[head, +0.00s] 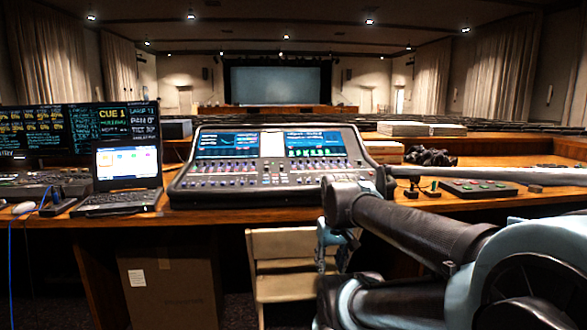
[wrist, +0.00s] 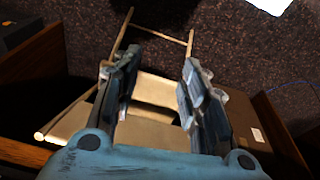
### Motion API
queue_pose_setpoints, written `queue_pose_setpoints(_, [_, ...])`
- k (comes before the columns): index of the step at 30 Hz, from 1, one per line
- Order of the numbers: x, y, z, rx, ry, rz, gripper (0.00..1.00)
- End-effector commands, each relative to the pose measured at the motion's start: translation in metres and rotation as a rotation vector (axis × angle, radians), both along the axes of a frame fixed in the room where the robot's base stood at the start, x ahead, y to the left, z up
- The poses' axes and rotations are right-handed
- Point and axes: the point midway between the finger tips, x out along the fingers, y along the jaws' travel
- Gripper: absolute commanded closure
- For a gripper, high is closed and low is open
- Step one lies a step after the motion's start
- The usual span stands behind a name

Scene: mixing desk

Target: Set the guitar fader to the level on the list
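The mixing desk (head: 265,195) stands on the wooden counter at the centre of the head view, with two lit screens and rows of small faders and knobs. A pale sheet (head: 272,143) sits between its screens; I cannot read it or confirm it is the list. The faders (head: 265,181) are too small to tell which is the guitar one. My gripper (head: 333,238) hangs below the counter edge, in front of the chair and apart from the desk. In the wrist view my gripper (wrist: 160,68) is open and empty, its two fingers spread above the chair.
A wooden chair (head: 285,242) stands below the desk; it also shows in the wrist view (wrist: 90,122). A laptop (head: 125,170) and monitors (head: 75,130) are at left. A cardboard box (head: 170,290) is under the counter. A small control box (head: 478,189) lies at right.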

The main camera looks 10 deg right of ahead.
Motion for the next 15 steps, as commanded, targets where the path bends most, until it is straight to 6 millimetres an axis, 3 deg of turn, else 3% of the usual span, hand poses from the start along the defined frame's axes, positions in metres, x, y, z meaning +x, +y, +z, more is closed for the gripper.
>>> queue_pose_setpoints(6, [0.053, 0.000, 0.072, -0.040, 0.013, 0.212, 0.60])
queue_pose_setpoints(15, [0.132, 0.000, 0.158, -0.092, 0.031, 0.521, 0.60])
